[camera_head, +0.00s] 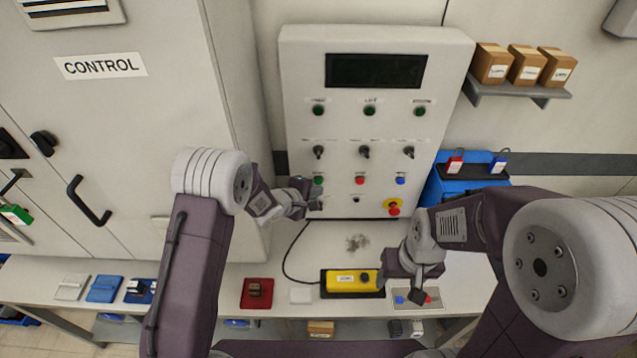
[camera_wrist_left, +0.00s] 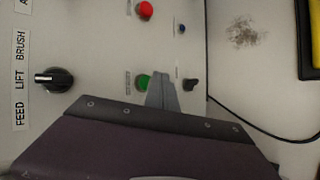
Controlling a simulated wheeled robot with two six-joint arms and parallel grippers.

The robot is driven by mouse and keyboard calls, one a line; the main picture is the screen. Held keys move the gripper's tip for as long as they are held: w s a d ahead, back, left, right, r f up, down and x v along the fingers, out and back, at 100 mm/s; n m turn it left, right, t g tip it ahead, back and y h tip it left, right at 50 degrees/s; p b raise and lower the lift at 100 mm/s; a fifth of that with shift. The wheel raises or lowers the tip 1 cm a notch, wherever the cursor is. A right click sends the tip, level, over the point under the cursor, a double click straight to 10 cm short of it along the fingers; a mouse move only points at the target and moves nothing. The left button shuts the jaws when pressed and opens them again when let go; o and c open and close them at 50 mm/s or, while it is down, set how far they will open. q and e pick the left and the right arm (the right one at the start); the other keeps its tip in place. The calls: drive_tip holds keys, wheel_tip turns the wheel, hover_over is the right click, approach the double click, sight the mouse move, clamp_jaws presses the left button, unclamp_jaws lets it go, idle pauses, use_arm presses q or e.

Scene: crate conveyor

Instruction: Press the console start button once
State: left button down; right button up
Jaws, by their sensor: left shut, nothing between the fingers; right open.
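The white console (camera_head: 455,60) stands upright against the wall. Its green button (camera_head: 318,180) is at the left of a row with a red button (camera_head: 360,180) and a blue button (camera_head: 400,180); their labels are too small to read. My left gripper (camera_head: 318,204) is shut and empty, close to the console just below the green button. In the left wrist view the shut fingers (camera_wrist_left: 162,92) overlap the edge of the green button (camera_wrist_left: 142,82); I cannot tell whether they touch it. My right gripper (camera_head: 418,291) is open, low over the bench at the right.
A yellow emergency stop (camera_head: 393,207) with a red knob is at the console's lower right. Three black knobs sit above the buttons. A grey cabinet (camera_head: 120,120) stands left.

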idle(0.3)
use_arm(q)
drive_tip(key=shift+w+p, duration=0.4)
drive_tip(key=shift+p, duration=0.05)
drive_tip(key=shift+w+p, duration=0.35)
drive_tip(key=shift+w, duration=0.1)
idle(0.5)
drive_tip(key=shift+s, duration=0.85)
